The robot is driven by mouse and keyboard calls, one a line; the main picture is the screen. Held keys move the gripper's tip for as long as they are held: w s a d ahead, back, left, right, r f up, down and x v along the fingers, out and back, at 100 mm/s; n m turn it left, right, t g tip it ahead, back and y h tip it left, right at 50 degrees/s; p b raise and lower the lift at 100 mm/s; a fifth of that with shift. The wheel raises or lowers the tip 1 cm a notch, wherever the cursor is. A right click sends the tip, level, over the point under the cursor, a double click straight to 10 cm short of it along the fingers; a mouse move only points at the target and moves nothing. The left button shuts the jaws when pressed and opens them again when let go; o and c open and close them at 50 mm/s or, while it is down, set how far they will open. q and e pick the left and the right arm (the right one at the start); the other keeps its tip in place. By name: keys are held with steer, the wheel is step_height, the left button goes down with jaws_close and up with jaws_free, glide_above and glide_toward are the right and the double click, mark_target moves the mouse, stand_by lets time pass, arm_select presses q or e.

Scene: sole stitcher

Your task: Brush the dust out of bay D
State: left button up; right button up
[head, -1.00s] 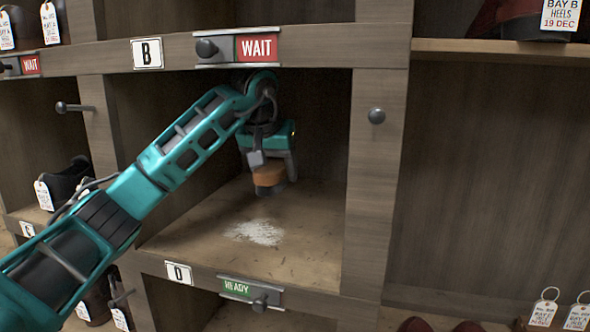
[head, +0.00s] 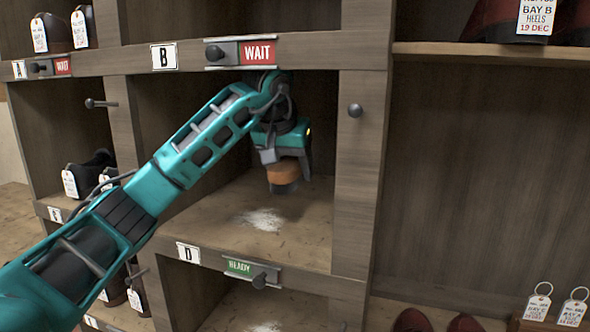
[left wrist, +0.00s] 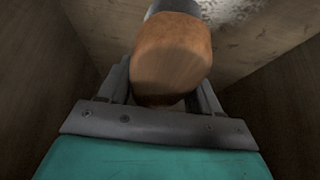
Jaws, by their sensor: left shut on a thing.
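My left gripper (head: 284,160) is inside the compartment between the B and D plates. It is shut on a brush with an orange-brown wooden handle (head: 283,173) and a grey lower part (head: 284,187). The brush hangs above the floor, behind and a little right of a white dust patch (head: 262,219). In the left wrist view the handle (left wrist: 172,58) sits between the fingers, with pale dust (left wrist: 236,10) beyond it. The D plate (head: 188,253) is on the beam below this compartment. My right gripper is not in view.
A green READY slider (head: 240,267) is beside the D plate; a red WAIT slider (head: 258,53) is beside the B plate (head: 165,57). More white dust (head: 265,327) shows in the compartment below. Side walls and a post with a round knob (head: 355,110) bound the arm's compartment.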

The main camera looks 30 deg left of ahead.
mark_target(259, 210)
arm_select(q)
steer(key=shift+s+d+f, duration=0.1)
steer(key=shift+f, duration=2.9)
steer(key=shift+f+b, duration=0.45)
steer(key=shift+f, duration=0.55)
steer(key=shift+s+a, duration=0.25)
steer(key=shift+a, duration=0.75)
steer(key=shift+s+a, duration=0.2)
steer(key=shift+a, duration=0.8)
steer(key=shift+s+a+f+p, duration=0.1)
steer(key=shift+s+a+p, duration=0.15)
steer(key=shift+a, duration=0.75)
steer(key=shift+s+a+f+p, duration=0.1)
steer(key=shift+s+a+p, duration=0.15)
steer(key=shift+a, duration=0.7)
